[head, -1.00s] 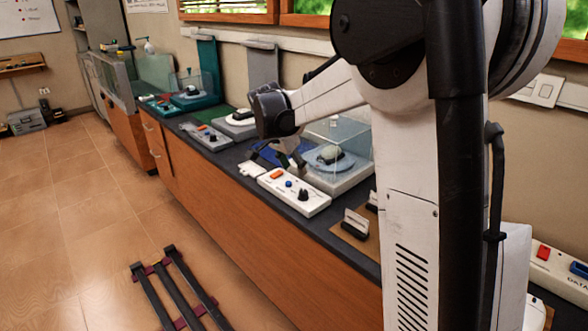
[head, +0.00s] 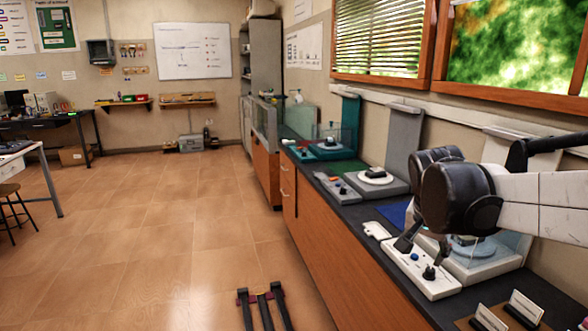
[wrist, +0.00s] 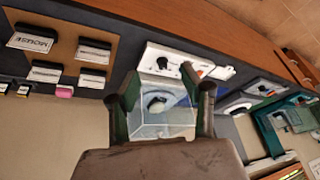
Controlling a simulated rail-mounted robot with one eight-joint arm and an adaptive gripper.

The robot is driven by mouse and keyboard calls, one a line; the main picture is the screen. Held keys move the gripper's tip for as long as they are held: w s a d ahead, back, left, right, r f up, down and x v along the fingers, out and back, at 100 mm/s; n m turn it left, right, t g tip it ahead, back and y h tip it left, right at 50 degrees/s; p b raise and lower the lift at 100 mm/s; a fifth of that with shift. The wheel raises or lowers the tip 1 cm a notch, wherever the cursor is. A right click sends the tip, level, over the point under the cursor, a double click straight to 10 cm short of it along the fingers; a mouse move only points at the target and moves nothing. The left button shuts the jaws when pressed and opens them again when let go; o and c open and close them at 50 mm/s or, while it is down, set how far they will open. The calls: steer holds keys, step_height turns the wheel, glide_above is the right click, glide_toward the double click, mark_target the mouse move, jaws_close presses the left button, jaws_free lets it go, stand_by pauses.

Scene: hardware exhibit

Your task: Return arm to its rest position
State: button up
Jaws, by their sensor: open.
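My arm reaches in from the right edge of the head view, over the dark counter. My gripper (head: 422,250) points down above a white control panel (head: 437,284) and partly covers a clear display case (head: 508,243) behind it. In the wrist view, the two fingers of my gripper (wrist: 160,78) stand wide apart with nothing held between them. The clear case (wrist: 160,120) shows between the fingers, with a dark and pale object inside. I cannot tell whether the fingers touch the panel.
Label stands (head: 525,308) sit on a brown board at the counter's near end. Other exhibits, including a teal one (head: 330,150), line the counter further back. Black rails (head: 262,308) lie on the floor. The wooden floor (head: 190,240) left of the counter is largely open.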

steer(key=s+a+f+n+t+y, duration=0.1)
steer(key=s+a+n, duration=0.3)
steer(key=s, duration=0.5)
steer(key=s+a+f+n+t+y, duration=0.1)
steer(key=s+a+n, duration=0.3)
steer(key=s, duration=0.6)
steer(key=shift+a+f+t+y, duration=0.2)
steer(key=shift+f+t+y, duration=0.1)
steer(key=shift+f+t, duration=0.4)
steer(key=shift+f, duration=0.1)
